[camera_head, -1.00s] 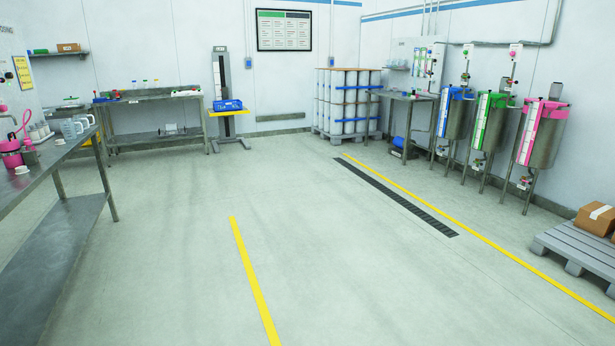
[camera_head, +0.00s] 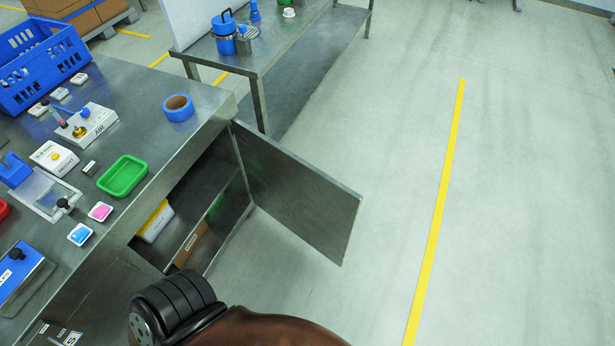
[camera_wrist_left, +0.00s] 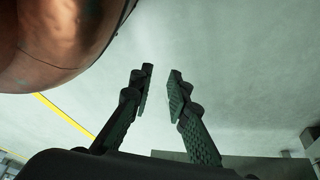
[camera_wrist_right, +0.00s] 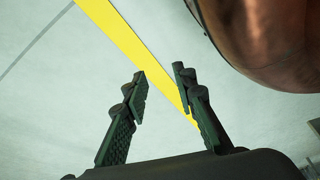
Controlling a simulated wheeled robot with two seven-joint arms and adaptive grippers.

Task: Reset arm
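My left gripper (camera_wrist_left: 160,90) shows in the left wrist view with its two dark fingers apart and nothing between them. My right gripper (camera_wrist_right: 163,88) shows in the right wrist view, also with its fingers apart and empty, above pale floor and a yellow line. Neither gripper shows in the head view. A black and brown part of my own body is at the bottom of the head view. The task names no object.
A steel bench (camera_head: 198,98) on the left bears a blue crate (camera_head: 62,62), a green tray (camera_head: 122,177) and a blue tape roll (camera_head: 178,107). Its cabinet door (camera_head: 296,193) stands open over the floor. Another bench (camera_head: 283,45) stands behind. The floor right of the door is clear.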

